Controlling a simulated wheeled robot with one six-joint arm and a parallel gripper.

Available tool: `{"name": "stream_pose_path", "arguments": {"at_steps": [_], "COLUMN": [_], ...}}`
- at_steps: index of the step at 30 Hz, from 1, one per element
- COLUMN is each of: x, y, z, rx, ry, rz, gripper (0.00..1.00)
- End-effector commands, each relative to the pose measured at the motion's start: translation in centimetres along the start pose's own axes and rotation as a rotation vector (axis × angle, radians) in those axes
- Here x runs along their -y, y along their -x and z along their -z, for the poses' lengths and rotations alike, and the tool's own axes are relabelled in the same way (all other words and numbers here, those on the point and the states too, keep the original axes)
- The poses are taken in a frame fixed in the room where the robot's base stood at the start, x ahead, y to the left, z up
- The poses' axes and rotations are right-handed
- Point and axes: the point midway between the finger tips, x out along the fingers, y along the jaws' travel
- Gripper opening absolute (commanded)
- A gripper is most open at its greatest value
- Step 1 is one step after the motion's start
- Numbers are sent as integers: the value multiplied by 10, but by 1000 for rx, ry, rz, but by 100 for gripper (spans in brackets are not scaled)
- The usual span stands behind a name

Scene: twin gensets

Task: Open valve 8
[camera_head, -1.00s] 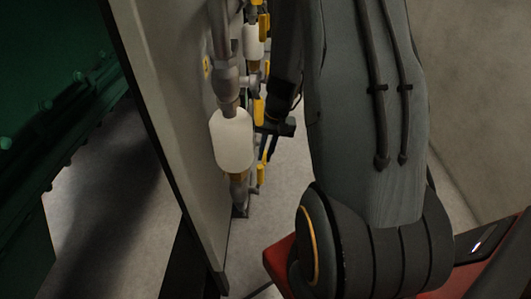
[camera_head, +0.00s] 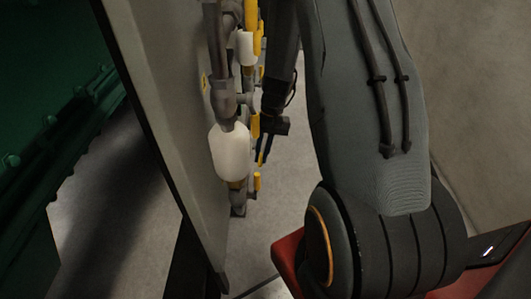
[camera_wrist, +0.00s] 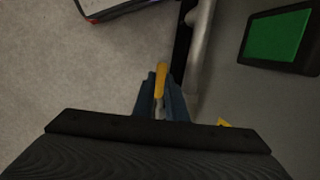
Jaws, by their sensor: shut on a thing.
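My gripper (camera_wrist: 161,100) has its blue fingers on either side of a yellow valve handle (camera_wrist: 160,78) in the wrist view, and is shut on it. The handle points away from my gripper, beside a grey pipe. In the head view my gripper (camera_head: 265,148) is partly hidden among the pipes, to the right of a white cylinder. A yellow handle (camera_head: 255,126) shows close to it there. Other yellow handles show above (camera_head: 262,38) and below (camera_head: 257,182). No number is readable, so I cannot tell which is valve 8.
A light panel (camera_head: 165,110) stands left of the pipes, with green machinery (camera_head: 40,140) beyond it. A white cylinder (camera_head: 230,152) is in the pipework. A grey pipe (camera_wrist: 200,45) and a green screen (camera_wrist: 275,36) show in the wrist view. Bare floor lies below the pipes.

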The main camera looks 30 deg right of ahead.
Motion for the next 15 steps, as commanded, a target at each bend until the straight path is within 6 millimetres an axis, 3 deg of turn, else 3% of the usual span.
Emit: {"name": "stream_pose_path", "arguments": {"at_steps": [4,5,6,15], "x": [0,0,0,0], "y": [0,0,0,2], "z": [0,0,0,0], "rx": [0,0,0,-2], "ry": [0,0,0,0], "rz": [0,0,0,0], "gripper": [0,17,20,20]}}
